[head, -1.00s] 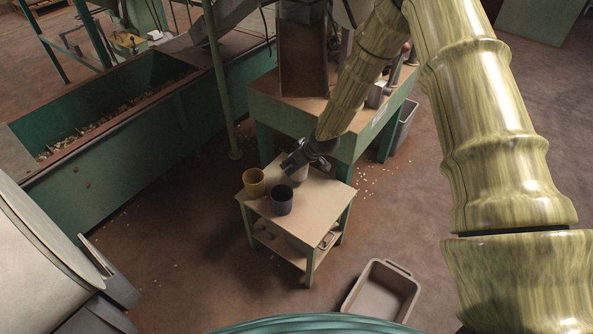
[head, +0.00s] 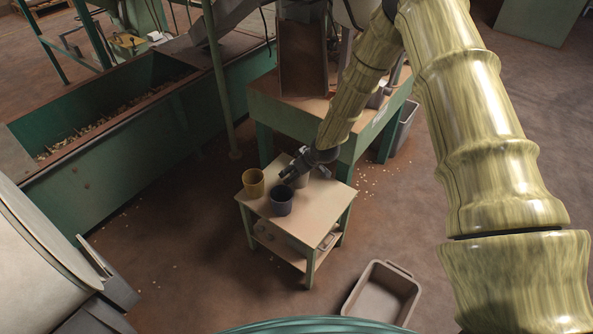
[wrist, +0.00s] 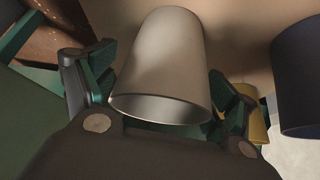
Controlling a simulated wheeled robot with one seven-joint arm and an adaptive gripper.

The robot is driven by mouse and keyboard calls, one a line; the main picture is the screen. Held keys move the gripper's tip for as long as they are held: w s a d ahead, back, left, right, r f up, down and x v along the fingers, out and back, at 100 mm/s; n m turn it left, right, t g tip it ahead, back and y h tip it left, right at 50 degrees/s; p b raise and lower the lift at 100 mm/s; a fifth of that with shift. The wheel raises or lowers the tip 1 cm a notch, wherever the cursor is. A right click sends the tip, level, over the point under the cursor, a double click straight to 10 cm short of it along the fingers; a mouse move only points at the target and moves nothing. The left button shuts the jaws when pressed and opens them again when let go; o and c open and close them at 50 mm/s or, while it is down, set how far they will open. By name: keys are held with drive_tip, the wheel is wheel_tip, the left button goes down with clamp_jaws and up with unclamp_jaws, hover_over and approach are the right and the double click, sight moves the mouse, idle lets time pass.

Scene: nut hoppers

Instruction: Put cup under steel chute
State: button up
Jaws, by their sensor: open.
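A pale beige cup (wrist: 163,65) stands on the small cart (head: 318,201), partly covered by my gripper in the head view. My gripper (head: 291,173) is open around it. In the wrist view the cup is between the two spread fingers, and I cannot tell whether either touches it. A dark blue-grey cup (head: 281,200) stands near the cart's middle, and it shows at right in the wrist view (wrist: 298,75). A yellow cup (head: 253,183) stands at the cart's left corner. A brownish metal chute (head: 303,62) comes down onto the green bench behind; a greyer chute (head: 212,25) is at upper left.
The green bench (head: 285,112) stands just behind the cart. A long green trough (head: 130,140) of nut pieces runs along the left. A beige bin (head: 381,294) lies on the floor at front right. A green post (head: 218,80) rises left of the bench.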

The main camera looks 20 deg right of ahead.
drive_tip(key=shift+r, duration=0.1)
drive_tip(key=p+v, duration=0.2)
drive_tip(key=v, duration=1)
drive_tip(key=shift+s, duration=0.1)
